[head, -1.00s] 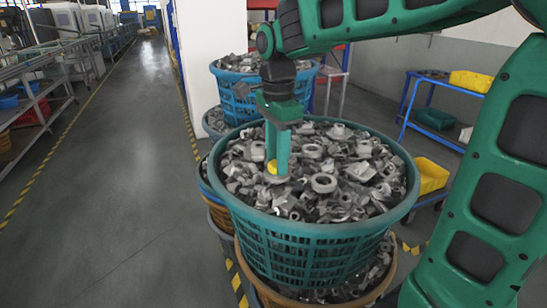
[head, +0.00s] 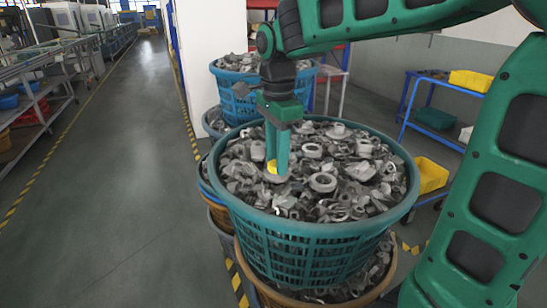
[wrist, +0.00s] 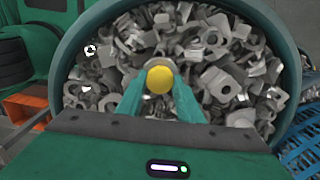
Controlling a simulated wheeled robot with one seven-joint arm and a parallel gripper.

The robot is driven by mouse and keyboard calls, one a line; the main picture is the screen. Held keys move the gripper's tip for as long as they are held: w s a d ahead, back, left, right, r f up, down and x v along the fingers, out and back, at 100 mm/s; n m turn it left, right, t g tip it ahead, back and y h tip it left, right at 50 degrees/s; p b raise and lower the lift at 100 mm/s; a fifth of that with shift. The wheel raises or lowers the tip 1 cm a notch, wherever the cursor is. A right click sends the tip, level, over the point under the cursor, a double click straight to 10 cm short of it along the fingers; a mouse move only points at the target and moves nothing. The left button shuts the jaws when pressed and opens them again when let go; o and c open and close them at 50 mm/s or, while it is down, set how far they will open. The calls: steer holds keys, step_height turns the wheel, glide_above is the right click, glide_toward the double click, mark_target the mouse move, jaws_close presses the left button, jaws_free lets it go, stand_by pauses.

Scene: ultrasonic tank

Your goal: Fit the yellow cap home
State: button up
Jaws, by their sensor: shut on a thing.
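The yellow cap (head: 272,167) is between the fingertips of my gripper (head: 277,170), low over the metal parts in the teal basket. In the wrist view the cap (wrist: 160,79) shows as a round yellow disc, and the two teal fingers of my gripper (wrist: 161,88) close on its sides. A grey metal piece (wrist: 157,64) lies just beyond the cap. I cannot tell whether the cap touches the parts beneath it, and its underside is hidden. No distinct seat for the cap can be made out.
The teal basket (head: 300,237) is heaped with grey metal parts and stands on an orange-brown basket (head: 262,287). A blue basket (head: 230,92) of parts stands behind. A blue cart (head: 440,140) with yellow bins is at right. The aisle floor (head: 120,150) at left is clear.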

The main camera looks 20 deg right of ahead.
steer(key=o, duration=1.1)
steer(key=shift+c, duration=0.2)
steer(key=shift+r, duration=0.1)
step_height(320, 180, up, 10)
steer(key=shift+r, duration=0.2)
